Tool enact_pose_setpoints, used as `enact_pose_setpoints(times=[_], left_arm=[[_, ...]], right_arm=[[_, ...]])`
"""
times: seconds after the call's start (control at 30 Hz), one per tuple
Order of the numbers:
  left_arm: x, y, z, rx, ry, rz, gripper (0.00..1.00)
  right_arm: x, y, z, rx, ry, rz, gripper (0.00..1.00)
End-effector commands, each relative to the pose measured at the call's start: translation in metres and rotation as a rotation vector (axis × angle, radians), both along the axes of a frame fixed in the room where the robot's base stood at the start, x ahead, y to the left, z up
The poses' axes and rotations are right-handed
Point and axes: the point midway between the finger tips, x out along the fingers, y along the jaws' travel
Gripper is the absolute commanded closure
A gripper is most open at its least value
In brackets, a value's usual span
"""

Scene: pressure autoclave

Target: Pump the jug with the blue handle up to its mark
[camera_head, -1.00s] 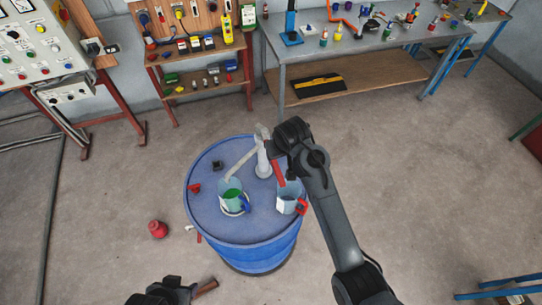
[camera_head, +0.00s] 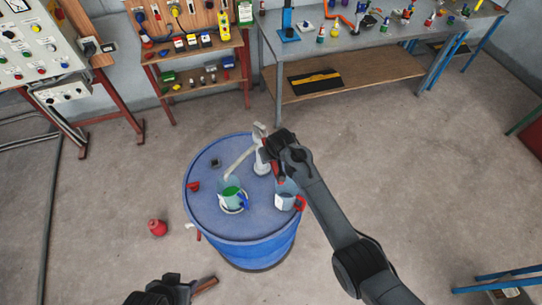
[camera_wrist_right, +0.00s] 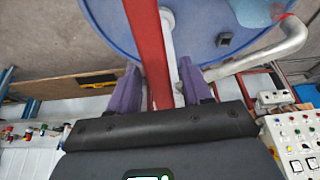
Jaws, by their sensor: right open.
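The blue-handled jug (camera_head: 231,198) stands on the blue drum under the pump spout, with green liquid in it. Its blue handle (camera_head: 243,201) points right. The pale pump (camera_head: 262,163) rises from the drum top, its spout bent down to the left over this jug. My right gripper (camera_wrist_right: 163,88) is open, with its purple fingers on either side of the red pump lever (camera_wrist_right: 147,40). In the head view it is by the pump's top right, its fingertips mostly hidden. My left gripper (camera_head: 165,290) is at the bottom edge; its jaws cannot be made out.
A second jug with a red handle (camera_head: 300,203) stands on the drum (camera_head: 225,224), right of the pump, partly behind my right arm. A black cap (camera_head: 215,163) and a small red part (camera_head: 194,187) are on the drum top.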

Motion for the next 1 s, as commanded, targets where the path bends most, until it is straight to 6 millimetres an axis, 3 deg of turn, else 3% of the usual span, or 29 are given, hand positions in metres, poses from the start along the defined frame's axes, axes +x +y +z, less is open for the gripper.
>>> enact_pose_setpoints(times=[0.3,0.63,1.0], left_arm=[[-0.0001,-0.0001,0.0,0.0,0.0,0.0,0.51],[-0.0002,-0.0002,-0.0001,-0.001,0.0,0.0,0.51],[-0.0003,-0.0003,0.0061,-0.001,0.001,0.0,0.51]], right_arm=[[0.0007,0.0004,-0.0008,0.0,-0.001,0.0,0.51],[0.0005,0.0002,-0.0008,0.0,-0.001,0.0,1.0],[0.001,0.0003,0.0079,-0.012,0.043,-0.002,1.0]])
